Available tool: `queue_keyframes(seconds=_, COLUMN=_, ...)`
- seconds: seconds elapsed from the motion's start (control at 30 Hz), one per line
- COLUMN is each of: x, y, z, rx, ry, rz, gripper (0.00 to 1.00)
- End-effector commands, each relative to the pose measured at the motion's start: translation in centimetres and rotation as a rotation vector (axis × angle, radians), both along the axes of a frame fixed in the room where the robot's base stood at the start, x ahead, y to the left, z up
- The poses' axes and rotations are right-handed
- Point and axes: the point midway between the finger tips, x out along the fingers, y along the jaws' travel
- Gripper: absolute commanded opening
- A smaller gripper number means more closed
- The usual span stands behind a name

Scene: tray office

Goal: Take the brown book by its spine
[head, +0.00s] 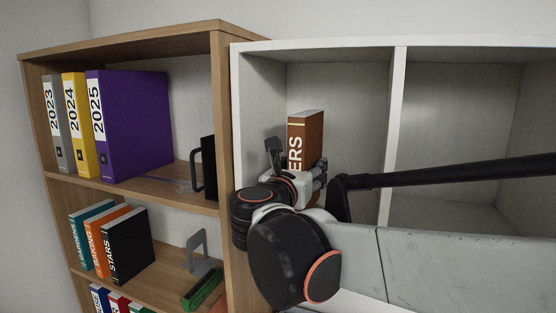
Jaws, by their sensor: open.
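The brown book (312,130) stands upright in the left compartment of the white shelf (396,130). Its spine faces out with white letters ending in "ERS"; the lower part is hidden behind my gripper and arm. My gripper (296,165) is in front of the book's spine, at about its lower half. One finger shows left of the spine and other gripper parts show to its right. The jaws are open. Whether a finger touches the book cannot be told from this view.
The white shelf's left wall (237,120) is close to my gripper. The right compartment (470,110) looks empty.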

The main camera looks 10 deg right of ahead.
Motion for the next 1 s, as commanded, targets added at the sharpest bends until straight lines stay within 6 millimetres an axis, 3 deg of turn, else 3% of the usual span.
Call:
queue_keyframes(seconds=0.37, x=1.01, y=-0.70, z=-0.06, rx=0.000, ry=0.000, rz=0.001, gripper=0.53)
queue_keyframes(seconds=0.6, x=0.99, y=-0.70, z=-0.06, rx=0.000, ry=0.000, rz=0.001, gripper=0.00)
queue_keyframes(seconds=1.0, x=1.08, y=-0.71, z=0.10, rx=-0.001, ry=-0.001, rz=0.000, gripper=0.00)
